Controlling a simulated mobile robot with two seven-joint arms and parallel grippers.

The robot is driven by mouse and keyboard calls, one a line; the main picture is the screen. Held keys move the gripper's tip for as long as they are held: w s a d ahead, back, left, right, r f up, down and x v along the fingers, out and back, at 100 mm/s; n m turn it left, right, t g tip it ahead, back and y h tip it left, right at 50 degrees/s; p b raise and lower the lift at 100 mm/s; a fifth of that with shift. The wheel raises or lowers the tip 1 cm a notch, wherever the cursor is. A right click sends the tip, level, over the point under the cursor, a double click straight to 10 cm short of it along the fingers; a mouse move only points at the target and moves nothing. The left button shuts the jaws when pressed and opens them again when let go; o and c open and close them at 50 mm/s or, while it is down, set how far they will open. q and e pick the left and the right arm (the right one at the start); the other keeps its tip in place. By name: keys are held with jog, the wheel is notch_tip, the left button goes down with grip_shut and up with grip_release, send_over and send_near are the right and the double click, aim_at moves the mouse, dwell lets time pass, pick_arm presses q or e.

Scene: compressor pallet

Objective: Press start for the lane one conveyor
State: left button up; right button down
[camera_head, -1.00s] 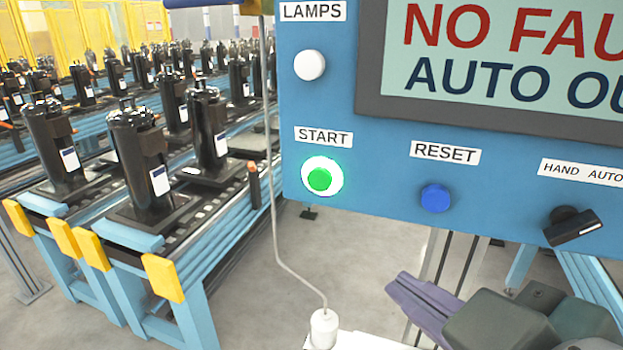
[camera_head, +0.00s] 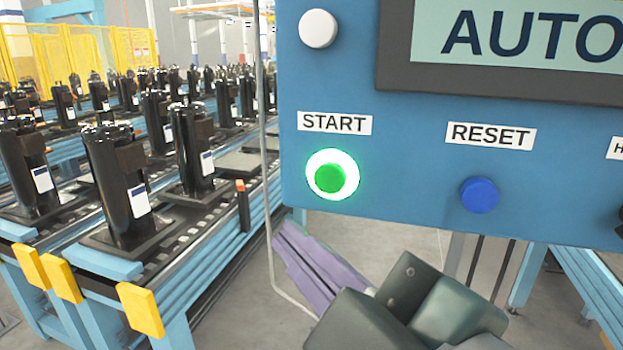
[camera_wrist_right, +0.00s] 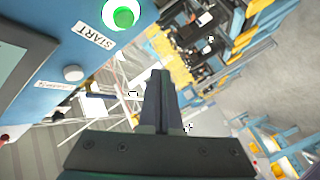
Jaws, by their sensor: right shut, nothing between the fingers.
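The green START button (camera_head: 331,176) with a bright lit ring sits at the lower left of the blue control panel (camera_head: 400,160), under its START label. It also shows at the top of the right wrist view (camera_wrist_right: 122,14). My right gripper (camera_head: 284,232) is shut and empty, its fingers below and slightly left of the button, apart from it in the picture. In the right wrist view the closed fingers (camera_wrist_right: 160,78) point up the picture, to the right of the panel. My left gripper is not in view.
The blue RESET button (camera_head: 480,195) is right of START, and a white button (camera_head: 318,28) is above it. A screen (camera_head: 530,35) reads AUTO. Conveyor lanes (camera_head: 200,235) carrying black compressors (camera_head: 118,185) stand at the left, with yellow fencing behind.

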aim_at(333, 196)
jog(key=shift+w+d, duration=0.4)
jog(key=shift+w, duration=0.85)
jog(key=shift+w+d, duration=0.45)
jog(key=shift+w, duration=0.85)
jog(key=shift+w+d, duration=0.4)
jog(key=shift+w, duration=0.85)
jog(key=shift+w, duration=0.1)
jog(key=shift+w+d, duration=0.1)
jog(key=shift+w, duration=0.15)
jog(key=shift+w, duration=0.15)
